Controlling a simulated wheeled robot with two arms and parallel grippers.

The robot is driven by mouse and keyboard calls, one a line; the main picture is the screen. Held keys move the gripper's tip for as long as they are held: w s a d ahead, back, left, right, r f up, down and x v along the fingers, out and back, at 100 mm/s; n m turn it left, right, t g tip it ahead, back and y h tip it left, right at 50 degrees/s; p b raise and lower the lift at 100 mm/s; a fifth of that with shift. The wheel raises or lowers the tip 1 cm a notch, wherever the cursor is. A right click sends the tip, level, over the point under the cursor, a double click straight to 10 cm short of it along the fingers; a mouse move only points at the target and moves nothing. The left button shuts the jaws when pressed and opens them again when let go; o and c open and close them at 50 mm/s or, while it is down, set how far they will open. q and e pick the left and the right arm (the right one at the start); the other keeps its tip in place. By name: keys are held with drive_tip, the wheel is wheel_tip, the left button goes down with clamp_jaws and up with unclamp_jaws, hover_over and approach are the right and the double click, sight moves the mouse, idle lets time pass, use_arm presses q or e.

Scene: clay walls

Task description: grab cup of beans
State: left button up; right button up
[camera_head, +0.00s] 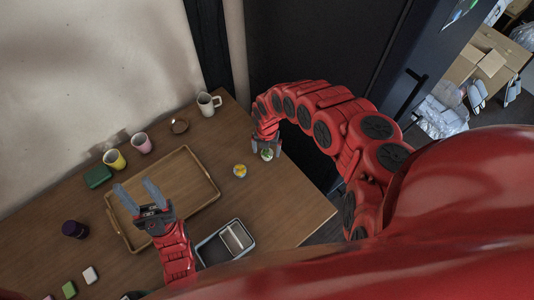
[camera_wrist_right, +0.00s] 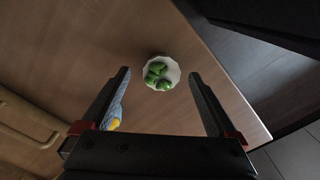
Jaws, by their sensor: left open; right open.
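A small white fluted cup with green beans (camera_wrist_right: 161,73) stands on the wooden table in the right wrist view, beyond and between my right fingertips. The cup also shows in the head view (camera_head: 267,154), partly covered by my right gripper (camera_head: 266,146). My right gripper (camera_wrist_right: 158,82) is open, with a finger on each side of the cup in the picture and nothing held. I cannot tell how far the cup is from the fingers. My left gripper (camera_head: 139,194) is open and empty, above the left part of the wooden tray.
The wooden tray (camera_head: 205,181) lies mid-table. A small yellow-topped item (camera_head: 240,171) sits between tray and right gripper. A white mug (camera_head: 208,103), pink cup (camera_head: 141,143), yellow cup (camera_head: 114,159) and green box (camera_head: 98,177) stand behind. A grey bin (camera_head: 213,250) is in front.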

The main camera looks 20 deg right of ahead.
drive_tip(key=shift+d+f, duration=0.1)
drive_tip(key=shift+f, duration=0.45)
drive_tip(key=c, duration=1.4)
